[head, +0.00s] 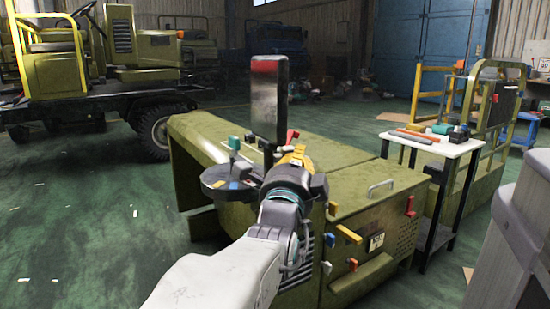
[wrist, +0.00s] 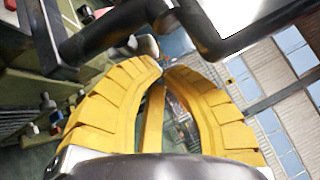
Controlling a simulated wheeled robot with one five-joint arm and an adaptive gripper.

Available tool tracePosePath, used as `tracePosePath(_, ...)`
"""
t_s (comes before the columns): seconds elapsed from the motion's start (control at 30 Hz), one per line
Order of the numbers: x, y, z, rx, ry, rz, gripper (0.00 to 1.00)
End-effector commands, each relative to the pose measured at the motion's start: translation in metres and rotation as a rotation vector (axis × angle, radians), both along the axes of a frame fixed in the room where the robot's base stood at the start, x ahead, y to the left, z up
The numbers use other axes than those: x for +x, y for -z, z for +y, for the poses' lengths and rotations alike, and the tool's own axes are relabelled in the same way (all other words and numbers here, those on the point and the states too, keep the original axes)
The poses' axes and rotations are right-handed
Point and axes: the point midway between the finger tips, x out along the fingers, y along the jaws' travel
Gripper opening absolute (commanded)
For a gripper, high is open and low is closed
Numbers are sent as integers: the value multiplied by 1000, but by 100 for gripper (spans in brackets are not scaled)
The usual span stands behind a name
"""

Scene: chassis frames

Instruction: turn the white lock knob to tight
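My gripper (head: 297,157) has yellow ribbed fingers and is by the dark upright post on the olive chassis. In the wrist view my gripper (wrist: 163,70) has its fingertips drawn together, with nothing visible held between them. A pale, rounded knob-like piece (wrist: 147,46) shows just past the fingertips, beside a black bent bar (wrist: 115,35). It may be the white lock knob, and I cannot tell whether the tips touch it.
A dark panel with a red top (head: 269,100) stands on the chassis (head: 345,195). Red, yellow and blue levers are on its near side, such as a yellow one (head: 348,234). A white-topped table (head: 432,144) with tools stands at right. Green floor (head: 90,215) is open at left.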

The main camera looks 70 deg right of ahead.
Motion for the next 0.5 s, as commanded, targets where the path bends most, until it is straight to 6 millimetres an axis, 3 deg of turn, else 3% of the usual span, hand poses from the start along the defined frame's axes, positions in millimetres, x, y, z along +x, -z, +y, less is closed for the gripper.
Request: tracePosePath(0.5,8,-14,-5,159,2,222,0)
